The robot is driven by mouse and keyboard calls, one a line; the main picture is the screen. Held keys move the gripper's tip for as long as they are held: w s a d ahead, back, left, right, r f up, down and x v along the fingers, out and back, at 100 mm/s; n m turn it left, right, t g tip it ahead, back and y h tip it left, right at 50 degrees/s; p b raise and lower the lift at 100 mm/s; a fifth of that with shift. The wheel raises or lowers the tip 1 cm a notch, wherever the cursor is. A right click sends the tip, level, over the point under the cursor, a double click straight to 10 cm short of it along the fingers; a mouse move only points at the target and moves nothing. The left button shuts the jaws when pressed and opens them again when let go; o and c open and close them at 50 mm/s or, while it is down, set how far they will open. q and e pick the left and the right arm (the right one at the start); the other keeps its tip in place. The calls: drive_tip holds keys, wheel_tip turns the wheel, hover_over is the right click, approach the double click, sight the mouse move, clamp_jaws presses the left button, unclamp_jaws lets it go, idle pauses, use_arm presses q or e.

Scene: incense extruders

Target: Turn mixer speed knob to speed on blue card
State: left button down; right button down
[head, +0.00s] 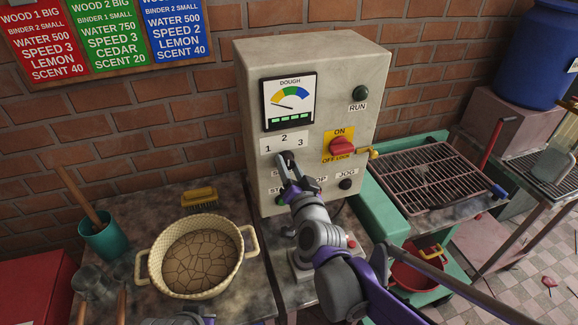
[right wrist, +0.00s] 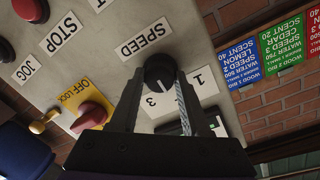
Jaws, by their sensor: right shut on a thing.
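The black speed knob (right wrist: 158,70) is on the mixer's control panel (head: 245,110), below the 1, 2, 3 scale (head: 284,143). My right gripper (head: 286,158) is shut on the knob, with one finger on each side in the right wrist view (right wrist: 158,88). That view is upside down. A small pale mark on the knob seems to point to the scale between 1 and 3; the 2 is hidden there. The blue card (head: 177,28) on the wall reads SPEED 2. My left gripper's fingers are not in view.
The red OFF LOCK switch (head: 342,149) and RUN button (head: 361,93) are right of the knob. STOP and JOG controls sit below, partly behind my arm. A cream pot (head: 198,292) stands on the left counter, with a yellow brush (head: 199,197) behind it.

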drive_tip(key=shift+c, duration=1.8)
unclamp_jaws()
drive_tip(key=b+v, duration=0.1)
drive_tip(key=v, duration=0.9)
drive_tip(key=shift+s, duration=0.4)
drive_tip(key=shift+d, duration=0.2)
drive_tip(key=s+d+f+n+g+h, duration=0.2)
drive_tip(key=s+d+f+g, duration=0.3)
drive_tip(key=s+d+f, duration=0.2)
drive_tip(key=s+d+f+n+g+h, duration=0.2)
drive_tip(key=s+d+f+g, duration=0.4)
drive_tip(key=s+f, duration=0.5)
drive_tip(key=shift+s+d+f+h, duration=0.3)
drive_tip(key=shift+d+f, duration=0.6)
drive_tip(key=shift+f, duration=0.05)
